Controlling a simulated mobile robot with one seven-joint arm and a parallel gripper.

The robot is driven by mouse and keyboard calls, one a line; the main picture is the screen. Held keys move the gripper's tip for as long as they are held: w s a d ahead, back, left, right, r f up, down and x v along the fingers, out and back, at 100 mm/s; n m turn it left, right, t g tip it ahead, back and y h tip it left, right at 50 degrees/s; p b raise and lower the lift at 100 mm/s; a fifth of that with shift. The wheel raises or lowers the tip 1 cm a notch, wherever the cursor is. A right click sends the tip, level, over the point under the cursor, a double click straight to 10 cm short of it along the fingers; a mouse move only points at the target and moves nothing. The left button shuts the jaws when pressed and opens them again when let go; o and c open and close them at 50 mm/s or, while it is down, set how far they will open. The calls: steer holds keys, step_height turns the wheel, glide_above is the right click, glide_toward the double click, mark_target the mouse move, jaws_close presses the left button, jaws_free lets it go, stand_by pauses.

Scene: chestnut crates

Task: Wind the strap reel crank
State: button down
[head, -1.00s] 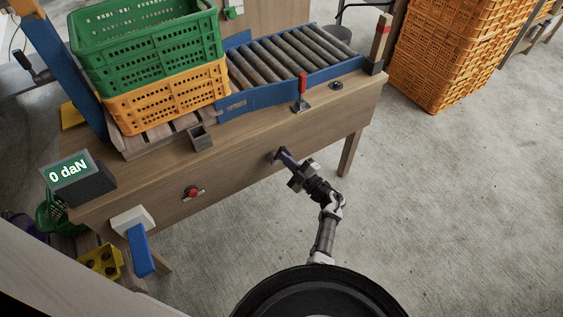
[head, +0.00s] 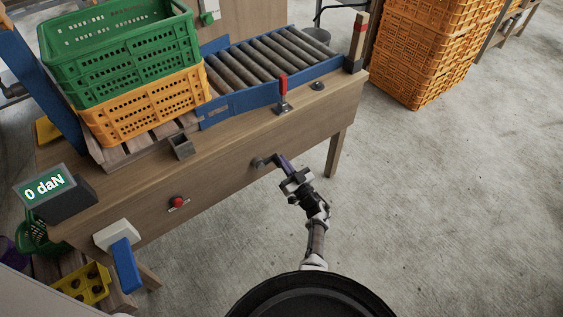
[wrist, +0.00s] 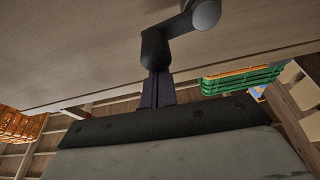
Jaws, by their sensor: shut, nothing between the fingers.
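The strap reel crank (head: 262,161) is a small dark grey crank on the front board of the wooden bench. In the wrist view, the crank (wrist: 180,25) shows a round pivot end at upper right and a darker handle end at lower left. My gripper (head: 281,161) has purple fingers and is at the crank's handle end. In the wrist view, my gripper (wrist: 157,75) is shut, with its fingertips against or just behind the handle; I cannot tell if they touch. Nothing shows between the fingers.
A display (head: 48,188) reads "0 daN". A red button (head: 177,202) is on the bench front, and a red-handled lever (head: 283,87) stands on top. A green crate (head: 120,55) sits on an orange crate (head: 150,107) beside the rollers (head: 265,65). Open floor (head: 440,220) lies right.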

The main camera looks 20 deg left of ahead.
step_height(320, 180, down, 5)
steer(key=m+h, duration=0.1)
steer(key=m, duration=0.2)
steer(key=m+t+h, duration=0.1)
steer(key=m, duration=0.2)
steer(key=m+t+h, duration=0.1)
steer(key=m, duration=0.3)
steer(key=shift+f+h, duration=0.15)
steer(key=shift+h, duration=0.15)
steer(key=shift+f, duration=0.1)
steer(key=shift+w, duration=0.1)
